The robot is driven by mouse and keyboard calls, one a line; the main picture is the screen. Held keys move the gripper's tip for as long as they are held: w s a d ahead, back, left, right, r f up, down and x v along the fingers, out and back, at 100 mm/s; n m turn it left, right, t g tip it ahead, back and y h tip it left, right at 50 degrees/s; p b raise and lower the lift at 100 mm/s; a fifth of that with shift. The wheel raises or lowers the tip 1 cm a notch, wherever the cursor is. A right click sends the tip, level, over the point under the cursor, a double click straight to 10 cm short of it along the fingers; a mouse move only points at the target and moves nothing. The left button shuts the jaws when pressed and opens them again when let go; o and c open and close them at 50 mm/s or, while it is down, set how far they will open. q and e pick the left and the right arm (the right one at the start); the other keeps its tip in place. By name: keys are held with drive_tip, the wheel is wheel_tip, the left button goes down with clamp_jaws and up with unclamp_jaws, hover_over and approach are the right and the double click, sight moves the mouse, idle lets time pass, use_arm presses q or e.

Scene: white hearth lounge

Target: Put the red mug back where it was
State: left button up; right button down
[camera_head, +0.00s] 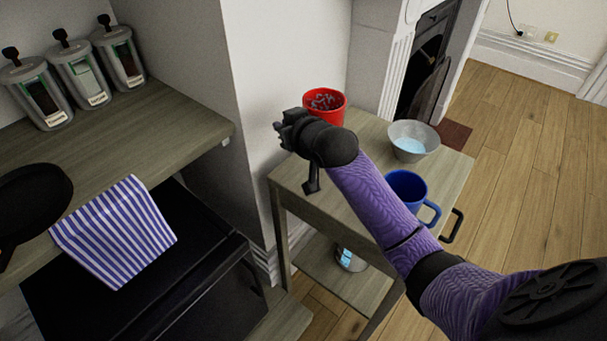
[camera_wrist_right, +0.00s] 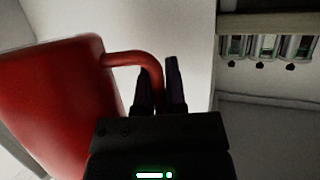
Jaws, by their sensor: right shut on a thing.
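The red mug (camera_head: 325,103) shows in the head view at the far left corner of the small wooden side table (camera_head: 371,133), behind my right gripper (camera_head: 288,131). The right wrist view shows the mug (camera_wrist_right: 58,100) large at the left, with its handle running between the fingers of my right gripper (camera_wrist_right: 161,88). My right gripper is shut on that handle. The gripper and wrist hide the mug's lower part in the head view, so I cannot tell whether it touches the table. My left gripper is not in view.
A blue mug (camera_head: 407,188) and a grey bowl (camera_head: 413,141) stand on the side table. A wall corner (camera_head: 245,130) rises at its left. A wooden counter (camera_head: 160,130) holds several jars (camera_head: 80,72), a striped cloth (camera_head: 113,232) and a black pan (camera_head: 32,198).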

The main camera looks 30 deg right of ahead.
wheel_tip(320, 180, down, 10)
drive_tip(key=b, duration=0.5)
drive_tip(key=shift+d, duration=0.1)
drive_tip(key=shift+r, duration=0.25)
drive_tip(key=shift+f, duration=0.15)
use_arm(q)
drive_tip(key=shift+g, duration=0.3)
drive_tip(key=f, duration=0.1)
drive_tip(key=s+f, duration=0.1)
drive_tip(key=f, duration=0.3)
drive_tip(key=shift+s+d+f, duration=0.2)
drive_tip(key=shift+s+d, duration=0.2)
use_arm(e)
drive_tip(key=c, duration=0.7)
unclamp_jaws()
